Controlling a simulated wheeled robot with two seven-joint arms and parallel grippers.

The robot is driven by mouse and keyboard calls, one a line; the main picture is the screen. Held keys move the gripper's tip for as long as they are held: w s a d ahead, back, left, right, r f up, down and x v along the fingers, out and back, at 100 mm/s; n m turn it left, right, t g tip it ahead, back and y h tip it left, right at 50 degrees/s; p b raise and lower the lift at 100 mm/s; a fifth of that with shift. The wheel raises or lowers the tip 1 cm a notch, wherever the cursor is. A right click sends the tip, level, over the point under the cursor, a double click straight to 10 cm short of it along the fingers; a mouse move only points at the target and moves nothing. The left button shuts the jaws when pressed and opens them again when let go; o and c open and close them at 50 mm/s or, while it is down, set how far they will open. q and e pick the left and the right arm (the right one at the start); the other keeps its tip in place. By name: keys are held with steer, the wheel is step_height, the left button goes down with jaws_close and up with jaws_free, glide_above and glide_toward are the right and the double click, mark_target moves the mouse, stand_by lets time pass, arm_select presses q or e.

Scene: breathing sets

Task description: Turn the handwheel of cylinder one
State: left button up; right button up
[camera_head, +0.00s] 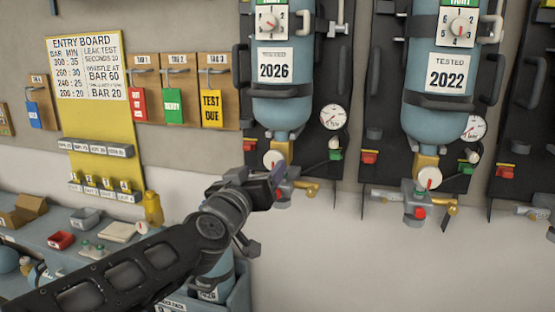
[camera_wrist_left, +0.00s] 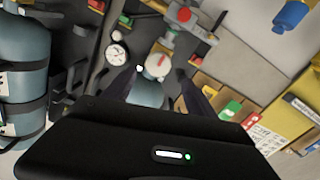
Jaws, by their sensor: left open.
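Cylinder one (camera_head: 283,112) is the blue cylinder marked 2026, hanging on a dark backboard. Below its neck is a round white handwheel (camera_head: 273,158) with a red mark; in the left wrist view a white disc with a red mark (camera_wrist_left: 157,66) appears between my fingers. My left gripper (camera_head: 277,174) is just below and in front of the handwheel, partly covering the valve block. Its fingers are open, one on each side of the disc in the left wrist view (camera_wrist_left: 160,72). Contact cannot be told. My right gripper is not in view.
A pressure gauge (camera_head: 333,117) and brass outlet (camera_head: 306,188) are close to the left gripper. A yellow entry board (camera_head: 98,155) and hanging tags stand left, above a cluttered bench (camera_head: 62,262).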

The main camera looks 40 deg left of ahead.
mark_target(272, 161)
arm_select(q)
steer(key=x, duration=0.8)
steer(key=shift+d, duration=0.25)
steer(key=shift+c, duration=0.5)
steer(key=c, duration=1.3)
steer(key=shift+f+n+b, duration=0.1)
steer(key=shift+n+b, duration=0.3)
